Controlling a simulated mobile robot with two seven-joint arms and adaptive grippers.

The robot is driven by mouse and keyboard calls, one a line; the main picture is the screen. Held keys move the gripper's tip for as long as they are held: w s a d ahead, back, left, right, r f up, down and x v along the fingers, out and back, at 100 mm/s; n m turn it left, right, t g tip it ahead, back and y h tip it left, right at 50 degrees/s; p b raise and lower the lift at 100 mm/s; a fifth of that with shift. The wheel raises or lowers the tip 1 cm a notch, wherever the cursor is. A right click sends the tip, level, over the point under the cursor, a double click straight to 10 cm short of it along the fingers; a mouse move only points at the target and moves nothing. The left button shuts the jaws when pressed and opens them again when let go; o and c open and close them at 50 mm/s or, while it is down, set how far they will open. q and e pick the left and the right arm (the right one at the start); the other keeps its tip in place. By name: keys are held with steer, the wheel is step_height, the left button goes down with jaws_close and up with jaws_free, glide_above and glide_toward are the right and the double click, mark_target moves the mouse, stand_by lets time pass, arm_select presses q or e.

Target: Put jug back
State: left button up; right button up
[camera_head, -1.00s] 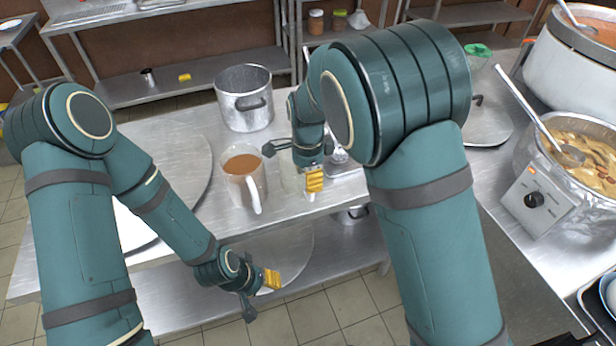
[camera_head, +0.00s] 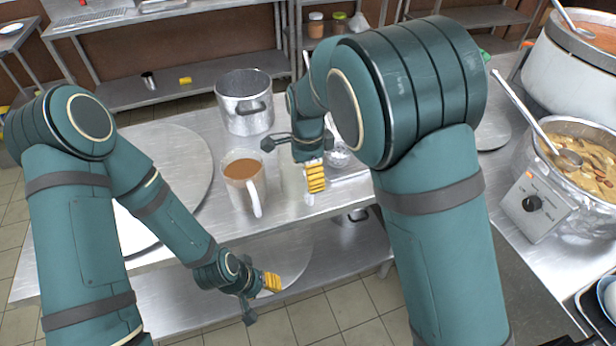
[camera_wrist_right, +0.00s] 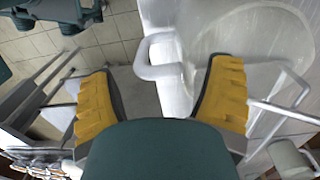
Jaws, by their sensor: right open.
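The jug (camera_head: 243,193) is pale, with brown liquid inside and a white handle facing the front. It stands upright on the steel table (camera_head: 172,252), near its front edge. My right gripper (camera_head: 292,160) is open and empty just right of the jug, apart from it in the head view. In the right wrist view, the jug's handle (camera_wrist_right: 148,62) shows beyond the gap between the open fingers (camera_wrist_right: 160,98); I cannot tell how far beyond. My left gripper (camera_head: 260,296) is low in front of the table edge, fingers apart and empty.
A steel stockpot (camera_head: 244,118) stands behind the jug. A round lid-like disc (camera_head: 178,160) lies left of it. At the right are a pot of stew (camera_head: 588,165) with a ladle, and a large white cooker (camera_head: 572,72).

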step_height(320, 180, up, 9)
steer(key=p, duration=0.2)
steer(key=shift+r, duration=0.15)
steer(key=shift+w, duration=0.1)
stand_by(0.3)
